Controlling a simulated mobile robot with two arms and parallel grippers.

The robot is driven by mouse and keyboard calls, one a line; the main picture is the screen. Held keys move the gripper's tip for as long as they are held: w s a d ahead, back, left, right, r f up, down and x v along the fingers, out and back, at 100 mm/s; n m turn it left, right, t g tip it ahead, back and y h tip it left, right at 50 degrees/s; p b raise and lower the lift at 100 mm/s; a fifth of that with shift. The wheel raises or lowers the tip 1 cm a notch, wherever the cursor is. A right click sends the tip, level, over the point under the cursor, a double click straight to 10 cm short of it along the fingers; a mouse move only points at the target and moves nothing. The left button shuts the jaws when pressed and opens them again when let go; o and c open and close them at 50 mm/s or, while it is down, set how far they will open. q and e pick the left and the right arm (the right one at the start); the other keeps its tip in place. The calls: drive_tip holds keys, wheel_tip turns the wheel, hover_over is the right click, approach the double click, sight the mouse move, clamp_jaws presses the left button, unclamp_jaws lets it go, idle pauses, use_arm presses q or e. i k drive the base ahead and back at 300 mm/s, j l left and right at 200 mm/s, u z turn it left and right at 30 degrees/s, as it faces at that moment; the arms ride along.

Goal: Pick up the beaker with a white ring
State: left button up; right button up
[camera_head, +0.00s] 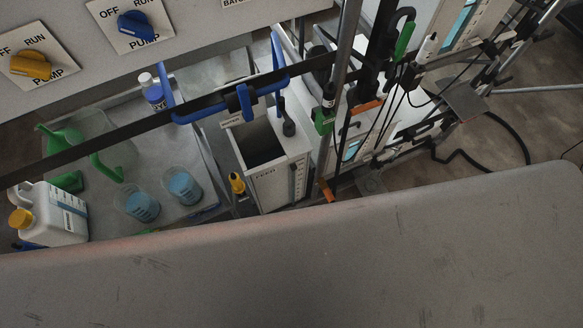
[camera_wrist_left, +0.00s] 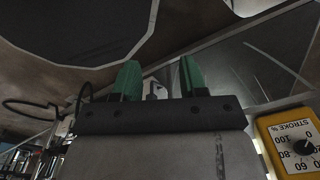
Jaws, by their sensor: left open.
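Two clear beakers with blue contents stand side by side on the grey bench in the head view, the left beaker (camera_head: 136,204) and the right beaker (camera_head: 182,186). I cannot make out a white ring on either one. My left gripper (camera_wrist_left: 158,80) shows in the left wrist view with its two green fingers apart and nothing between them. No beaker appears in that view. I cannot pick out either gripper in the head view.
A green watering-can-like vessel (camera_head: 66,145), a white jug with a yellow cap (camera_head: 50,214) and a blue-labelled bottle (camera_head: 153,93) stand near the beakers. A dark bar crosses above the bench. A white bin (camera_head: 270,160) stands right. A yellow dial box (camera_wrist_left: 292,145) is near my left wrist.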

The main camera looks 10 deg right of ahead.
sight(130, 199)
drive_tip(key=u, duration=1.35)
